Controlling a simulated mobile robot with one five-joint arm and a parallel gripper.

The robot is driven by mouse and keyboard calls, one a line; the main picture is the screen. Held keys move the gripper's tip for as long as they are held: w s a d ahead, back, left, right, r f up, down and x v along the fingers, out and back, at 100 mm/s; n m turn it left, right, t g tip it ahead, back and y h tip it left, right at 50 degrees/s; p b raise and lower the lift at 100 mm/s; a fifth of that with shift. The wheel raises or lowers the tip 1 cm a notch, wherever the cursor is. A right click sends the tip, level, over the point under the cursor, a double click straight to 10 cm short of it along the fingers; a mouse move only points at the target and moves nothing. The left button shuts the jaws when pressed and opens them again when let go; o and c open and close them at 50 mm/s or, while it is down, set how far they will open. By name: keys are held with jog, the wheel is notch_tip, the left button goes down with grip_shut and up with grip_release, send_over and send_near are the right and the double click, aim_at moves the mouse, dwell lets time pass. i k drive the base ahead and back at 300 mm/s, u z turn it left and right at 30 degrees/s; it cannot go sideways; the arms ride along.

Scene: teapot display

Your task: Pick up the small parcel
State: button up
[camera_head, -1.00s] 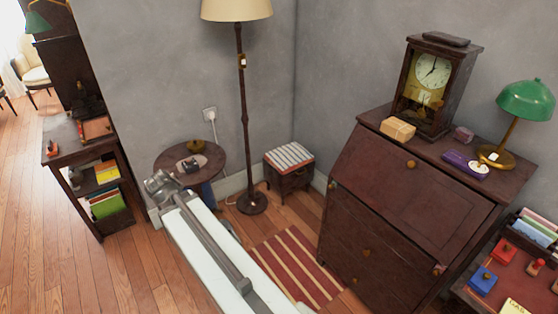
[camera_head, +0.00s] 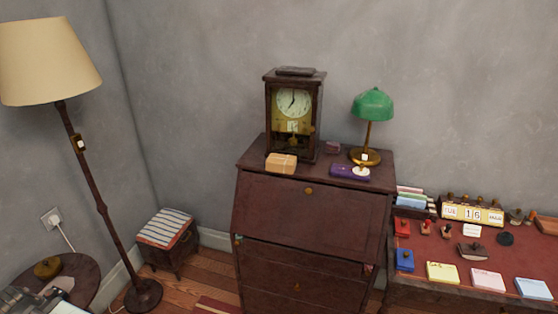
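The small parcel (camera_head: 281,163) is a tan, box-shaped package. It sits on the top of a dark wooden bureau (camera_head: 250,154), near the front left edge, in front of a wooden clock. My gripper (camera_head: 16,298) shows only in part at the bottom left corner, over the round side table. It is far to the left of the parcel and lower in the picture. Its fingers are too small and cut off to tell whether they are open or shut.
The clock (camera_head: 294,104) stands close behind the parcel. A purple box (camera_head: 349,172) and a green lamp (camera_head: 372,105) are to its right. A floor lamp (camera_head: 88,180) and a striped stool (camera_head: 166,228) stand left. A red-topped desk (camera_head: 440,249) holds stamps and cards.

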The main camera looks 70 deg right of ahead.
aim_at(277, 163)
jog(key=z, duration=0.85)
jog(key=i, duration=1.6)
jog(key=z, duration=0.45)
